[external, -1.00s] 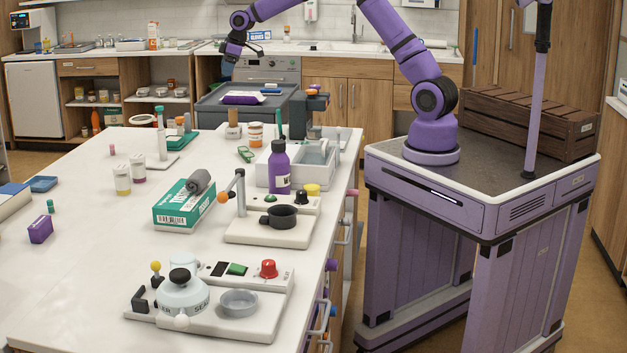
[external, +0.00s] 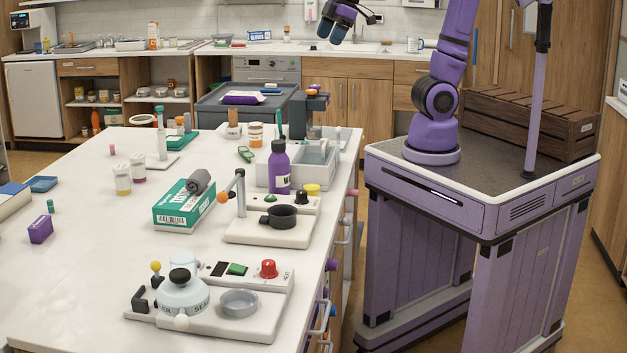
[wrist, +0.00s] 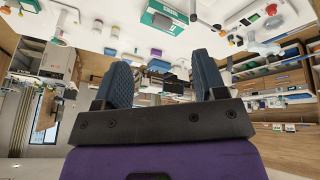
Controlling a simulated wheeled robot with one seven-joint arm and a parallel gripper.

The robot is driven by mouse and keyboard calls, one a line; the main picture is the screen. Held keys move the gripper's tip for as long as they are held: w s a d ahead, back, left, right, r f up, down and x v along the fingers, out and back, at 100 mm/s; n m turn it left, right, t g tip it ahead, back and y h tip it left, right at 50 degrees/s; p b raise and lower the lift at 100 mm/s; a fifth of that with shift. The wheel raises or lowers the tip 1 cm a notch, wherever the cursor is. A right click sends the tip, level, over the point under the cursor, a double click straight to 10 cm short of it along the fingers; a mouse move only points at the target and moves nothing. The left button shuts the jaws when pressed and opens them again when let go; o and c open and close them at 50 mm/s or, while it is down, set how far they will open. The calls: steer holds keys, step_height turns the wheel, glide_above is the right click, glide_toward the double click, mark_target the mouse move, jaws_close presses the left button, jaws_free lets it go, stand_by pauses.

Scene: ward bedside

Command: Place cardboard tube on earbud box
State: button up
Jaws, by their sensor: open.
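A dark grey tube (external: 199,181), which I take to be the cardboard tube, lies on its side on top of a green and white box (external: 176,213). I take this for the earbud box, but I cannot read its label clearly. The box also shows at the top of the wrist view (wrist: 172,11). My gripper (external: 331,32) is high up near the back counter, far from the tube and box. In the wrist view its two blue fingers (wrist: 161,80) are wide apart with nothing between them.
A purple bottle (external: 280,168) and a white tray (external: 318,165) stand right of the box. A device with a black pot (external: 282,217) is close beside it. Two small vials (external: 123,180) stand to its left, with a purple carton (external: 40,230) farther left. The table's front left is clear.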

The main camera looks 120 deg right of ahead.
steer(key=s+a+f+y, duration=0.1)
steer(key=s+a+f, duration=0.1)
steer(key=s+a, duration=0.2)
steer(key=s+a+f+n+y, duration=0.1)
steer(key=s+a, duration=0.4)
steer(key=s, duration=0.5)
steer(key=shift+s+a+f+t, duration=0.15)
steer(key=shift+s+f+t, duration=0.25)
steer(key=shift+f, duration=0.3)
